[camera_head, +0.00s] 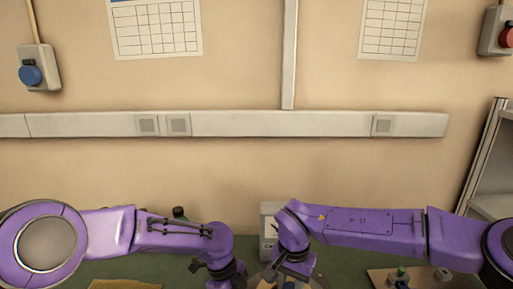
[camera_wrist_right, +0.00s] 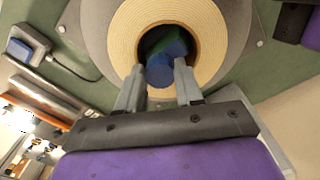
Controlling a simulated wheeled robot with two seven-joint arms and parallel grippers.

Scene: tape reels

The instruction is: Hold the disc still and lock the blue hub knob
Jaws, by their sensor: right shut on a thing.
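The blue hub knob (camera_wrist_right: 160,70) sits in the dark round hole of the disc, seen in the right wrist view. The disc (camera_wrist_right: 113,35) is a pale tan ring on a grey plate. My right gripper (camera_wrist_right: 160,82) is shut on the knob, with one grey finger on each side of it. In the head view the knob and disc are only partly visible at the bottom edge, under my right wrist. My left arm reaches down left of the disc in the head view, and its fingers are cut off below the frame.
A white-grey box (camera_head: 268,225) stands behind the right wrist. A brown board with small parts (camera_head: 380,278) lies at the right, and a yellowish mat (camera_head: 125,284) at the left. A grey box with a blue top and a cable (camera_wrist_right: 24,48) lies near the plate.

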